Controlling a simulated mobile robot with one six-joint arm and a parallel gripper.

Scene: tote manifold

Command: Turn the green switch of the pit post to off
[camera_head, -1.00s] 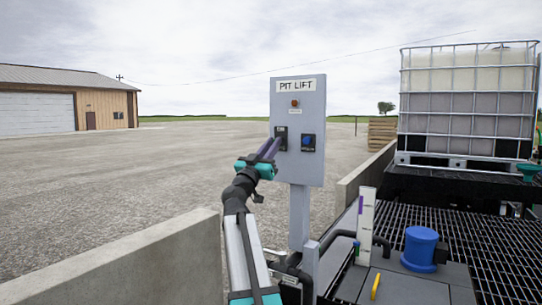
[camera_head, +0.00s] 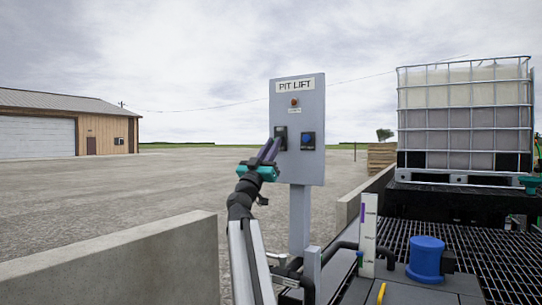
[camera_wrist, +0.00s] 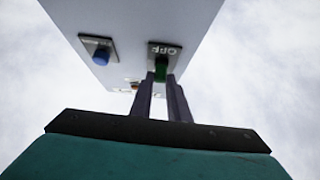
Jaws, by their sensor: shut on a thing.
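The grey pit post panel (camera_head: 310,165), labelled PIT LIFT, stands upright in the middle of the head view. Its green switch (camera_wrist: 160,68) shows in the wrist view on a dark plate with an upside-down OFF label (camera_wrist: 163,50). My gripper (camera_wrist: 162,84) reaches up to the panel with its two dark fingers on either side of the green switch, shut on it. In the head view my gripper (camera_head: 277,143) covers the left plate, and the green switch is hidden there. How far the switch is turned is not clear.
A blue knob (camera_head: 307,138) sits right of my fingers, and a red lamp (camera_head: 295,101) above. A concrete wall (camera_head: 130,260) stands at the lower left. A caged tank (camera_head: 465,115) and a blue-capped fitting (camera_head: 426,256) are at the right.

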